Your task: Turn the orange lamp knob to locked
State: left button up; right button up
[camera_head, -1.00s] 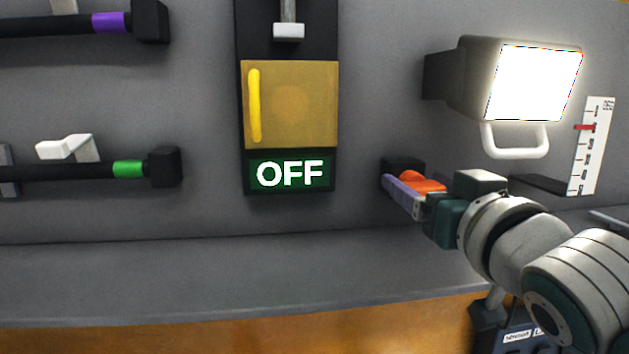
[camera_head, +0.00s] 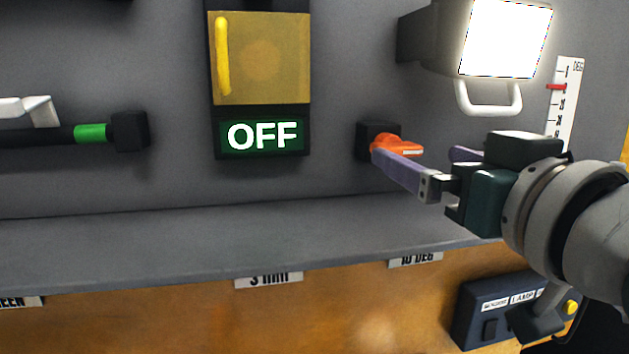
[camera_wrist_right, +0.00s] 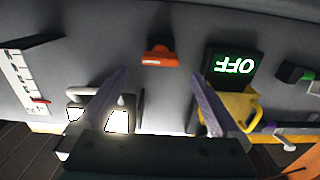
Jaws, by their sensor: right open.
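The orange lamp knob (camera_head: 402,146) sits on a dark block on the grey panel, below the lamp. In the head view its handle points to the right. My right gripper (camera_head: 414,154) is open in front of the knob, its near purple finger overlapping the knob's lower left. In the right wrist view the knob (camera_wrist_right: 160,57) is ahead of the gap between the open fingers (camera_wrist_right: 158,76), and nothing is between them. The lamp (camera_head: 505,40) is lit white. My left gripper is not in view.
A yellow cover (camera_head: 262,60) is above a green "OFF" sign (camera_head: 263,135), left of the knob. A degree scale (camera_head: 566,100) stands at the right. A grey ledge (camera_head: 200,235) runs below. A lamp switch box (camera_head: 490,328) is at the lower right.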

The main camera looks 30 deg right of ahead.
jog(key=b+v, duration=0.1)
jog(key=v, duration=0.1)
jog(key=shift+s+a, duration=0.1)
jog(key=shift+s, duration=0.25)
jog(key=s+a+f+n+g+y+p, duration=0.2)
jog(key=s+a+f+g, duration=0.1)
jog(key=s+f+g, duration=0.4)
jog(key=s+a+f+n+g+y+p, duration=0.2)
jog(key=s+a+f+g, duration=0.2)
jog(key=s+f+g, duration=0.3)
notch_tip(320, 180, down, 5)
jog(key=shift+s+a+r+n, duration=0.15)
jog(key=shift+s+a+n, duration=0.2)
jog(key=shift+s, duration=0.85)
jog(key=shift+d, duration=0.1)
